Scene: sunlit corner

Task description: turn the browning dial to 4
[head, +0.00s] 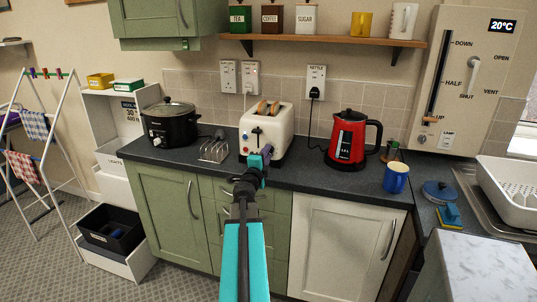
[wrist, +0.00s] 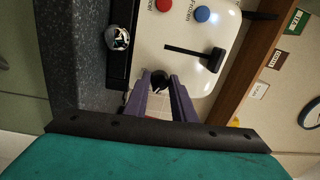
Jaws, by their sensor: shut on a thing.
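The white toaster (head: 280,122) stands on the dark worktop, with toast (head: 268,107) showing in its slots. In the wrist view its front panel (wrist: 150,35) appears turned sideways. The black browning dial (wrist: 160,79) sits between the purple fingertips of my gripper (wrist: 161,82), which is shut on it. In the head view my gripper (head: 265,154) is at the toaster's front and covers the dial. The dial's numbers and pointer cannot be read. A red button (wrist: 165,5), a blue button (wrist: 202,13) and a black lever (wrist: 195,54) are on the same panel.
A red kettle (head: 346,140) and a blue mug (head: 396,178) are on the right. A shiny knob (wrist: 117,38) is near the toaster's base.

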